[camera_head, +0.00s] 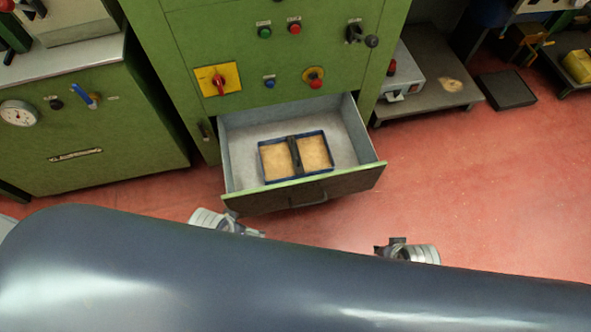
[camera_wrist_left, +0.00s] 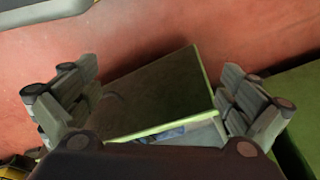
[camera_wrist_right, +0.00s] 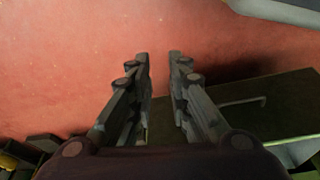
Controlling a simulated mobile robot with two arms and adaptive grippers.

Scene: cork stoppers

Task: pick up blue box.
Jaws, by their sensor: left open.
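The blue box (camera_head: 262,162) lies in the open drawer (camera_head: 230,150). It is shallow, with a blue rim, a dark bar across its middle and tan cork-like contents on both sides. In the left wrist view a small bit of blue (camera_wrist_left: 172,132) shows past the drawer's edge. My left gripper (camera_head: 240,226) is in front of the drawer's left front corner, apart from the box. Its fingers are wide open and empty. My right gripper (camera_head: 392,246) is to the right of the drawer front. Its fingers (camera_wrist_right: 160,62) stand a small gap apart, with only floor between them.
The drawer belongs to a green cabinet (camera_head: 180,60) with buttons and a red switch on yellow. Another green cabinet (camera_head: 90,135) stands at left. A low grey stand (camera_head: 430,65) and dark platform (camera_head: 507,90) are at right. Red floor (camera_head: 480,190) is clear at right.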

